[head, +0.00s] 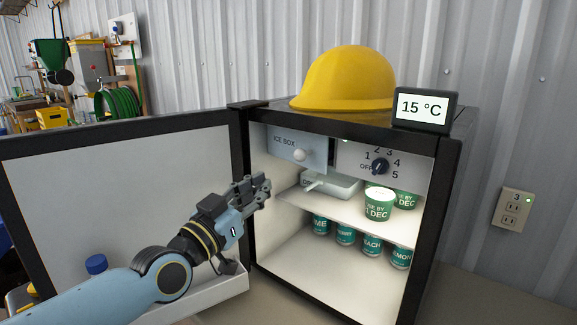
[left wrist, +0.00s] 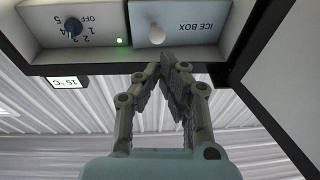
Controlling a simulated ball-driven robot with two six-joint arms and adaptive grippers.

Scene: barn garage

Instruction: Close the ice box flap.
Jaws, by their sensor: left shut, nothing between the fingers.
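The ice box flap (head: 285,143) is a pale grey panel with a round white knob (head: 300,155), at the upper left inside the open fridge. In the head view it looks tilted against the control panel beside it; I cannot tell how far it stands open. The left wrist view shows the flap (left wrist: 190,22) turned over, its knob (left wrist: 156,35) just beyond my fingers. My left gripper (head: 263,187) is shut and empty, below and left of the flap, at the fridge opening. It also shows in the left wrist view (left wrist: 168,74), apart from the knob.
The fridge door (head: 120,185) stands wide open to the left, behind my left arm. A dial panel (head: 350,160) adjoins the flap. A white tray (head: 335,187) and green cups (head: 379,204) stand on the shelf below. A yellow helmet (head: 345,80) and display (head: 424,108) sit on top.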

